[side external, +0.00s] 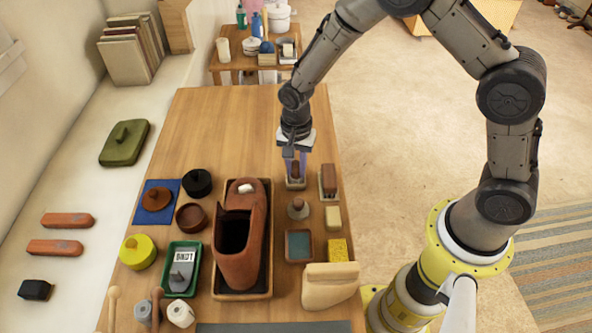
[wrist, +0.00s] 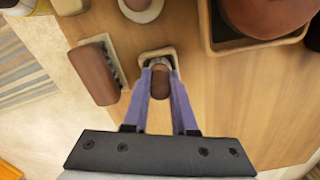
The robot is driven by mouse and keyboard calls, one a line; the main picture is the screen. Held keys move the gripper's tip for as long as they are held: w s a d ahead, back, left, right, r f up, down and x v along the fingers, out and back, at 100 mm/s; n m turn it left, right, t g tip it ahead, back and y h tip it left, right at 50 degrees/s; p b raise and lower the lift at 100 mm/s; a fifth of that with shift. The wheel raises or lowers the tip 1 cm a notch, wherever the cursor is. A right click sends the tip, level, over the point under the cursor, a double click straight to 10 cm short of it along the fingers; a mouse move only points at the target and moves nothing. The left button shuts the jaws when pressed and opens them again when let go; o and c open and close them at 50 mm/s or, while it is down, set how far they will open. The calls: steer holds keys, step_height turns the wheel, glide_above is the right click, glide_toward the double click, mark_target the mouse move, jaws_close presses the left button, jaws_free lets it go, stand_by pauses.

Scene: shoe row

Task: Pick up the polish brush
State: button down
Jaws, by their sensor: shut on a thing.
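The polish brush (side external: 295,171), with a brown rounded handle, stands at the right side of the wooden table, in a small pale holder (side external: 296,185). My gripper (side external: 296,163) comes down on it from above, its purple fingers shut on the handle. In the wrist view the brown handle (wrist: 160,84) sits between the two fingertips (wrist: 160,70), and the pale rim of the holder (wrist: 158,53) surrounds its far end. The brush's lower end is hidden. I cannot tell whether it is lifted clear of the holder.
A larger brown brush with bristles (side external: 328,181) stands close to the right; it also shows in the wrist view (wrist: 95,75). A knobbed round item (side external: 298,209) is just in front. A tray (side external: 264,277) with a big brown shoe (side external: 237,250) is to the left. The table's back is clear.

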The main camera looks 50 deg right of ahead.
mark_target(298, 163)
steer(key=shift+r, duration=0.15)
steer(key=shift+r, duration=0.2)
steer(key=r, duration=0.3)
steer(key=shift+s+r, duration=0.1)
steer(key=shift+s, duration=0.1)
steer(key=s+d+r, duration=0.2)
steer(key=s+r, duration=0.7)
steer(key=s, duration=0.4)
steer(key=shift+s+d, duration=0.2)
steer(key=shift+d, duration=0.05)
steer(key=c, duration=1.3)
jaws_free()
steer(key=shift+c, duration=0.2)
jaws_close()
